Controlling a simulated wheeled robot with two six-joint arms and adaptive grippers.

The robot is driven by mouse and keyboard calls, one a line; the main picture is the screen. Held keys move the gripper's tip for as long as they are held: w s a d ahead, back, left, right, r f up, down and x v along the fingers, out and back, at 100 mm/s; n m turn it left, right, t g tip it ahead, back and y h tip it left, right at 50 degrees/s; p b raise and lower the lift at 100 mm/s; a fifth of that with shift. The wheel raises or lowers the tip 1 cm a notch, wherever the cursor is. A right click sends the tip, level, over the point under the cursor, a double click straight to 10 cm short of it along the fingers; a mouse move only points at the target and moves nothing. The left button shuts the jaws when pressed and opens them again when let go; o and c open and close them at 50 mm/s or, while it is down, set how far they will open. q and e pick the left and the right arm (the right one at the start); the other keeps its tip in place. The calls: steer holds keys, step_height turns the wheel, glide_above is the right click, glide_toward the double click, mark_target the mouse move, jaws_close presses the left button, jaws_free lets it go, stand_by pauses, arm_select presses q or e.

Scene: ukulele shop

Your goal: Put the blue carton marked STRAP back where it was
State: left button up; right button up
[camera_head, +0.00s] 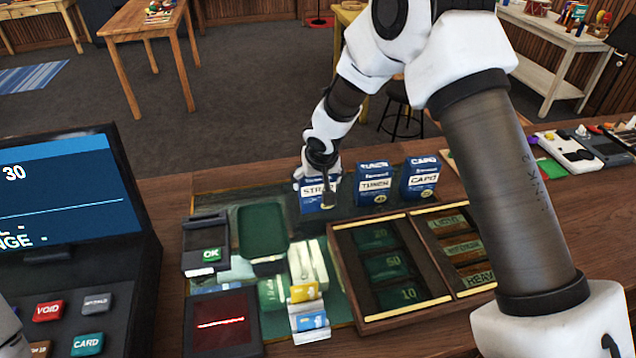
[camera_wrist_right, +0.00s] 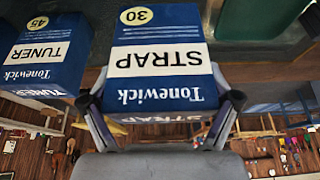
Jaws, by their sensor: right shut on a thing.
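The blue carton marked STRAP (camera_head: 312,203) stands upright at the far side of the counter, at the left end of a row of blue cartons. In the right wrist view, the STRAP carton (camera_wrist_right: 160,62) shows upside down between the two fingers (camera_wrist_right: 160,110). I cannot tell whether its base touches the dark green mat. The TUNER carton (camera_head: 374,186) stands to its right with a small gap. My left gripper is not in view.
The CAPO carton (camera_head: 420,178) stands right of TUNER. A green tray (camera_head: 263,232), a card reader (camera_head: 206,243) and a wooden compartment box (camera_head: 345,262) lie on the near side. A till screen (camera_head: 65,200) stands at the left.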

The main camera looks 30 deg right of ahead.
mark_target(319, 189)
steer(key=shift+w+d+r+p, duration=0.1)
steer(key=shift+w+d+p, duration=0.3)
steer(key=shift+w+d, duration=0.1)
step_height(319, 189, down, 4)
steer(key=shift+d+f+b, duration=0.1)
steer(key=shift+b, duration=0.35)
steer(key=shift+f, duration=0.15)
steer(key=o, duration=1)
